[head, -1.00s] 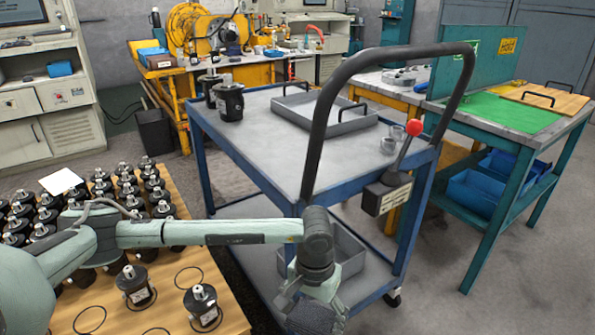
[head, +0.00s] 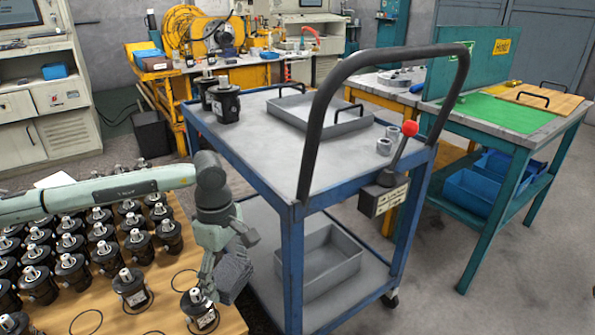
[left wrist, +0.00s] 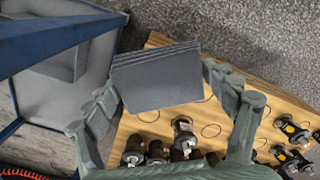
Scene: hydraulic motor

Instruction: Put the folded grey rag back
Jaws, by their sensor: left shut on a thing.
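The folded grey rag (head: 233,277) is a small dark grey block of stacked layers. My left gripper (head: 222,272) is shut on it and holds it in the air near the right edge of the wooden board, beside the blue cart. In the left wrist view the rag (left wrist: 157,80) sits between the two fingers of my left gripper (left wrist: 160,88), with its layered edge at the top and the wooden board partly below it. My right gripper is not in view.
The wooden board (head: 175,320) carries several black motors (head: 130,288) and some empty ringed spots. The blue cart (head: 290,250) has a black handle (head: 318,115), an upper tray (head: 300,118) and a lower grey bin (head: 325,270). A green-topped table (head: 510,115) stands right.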

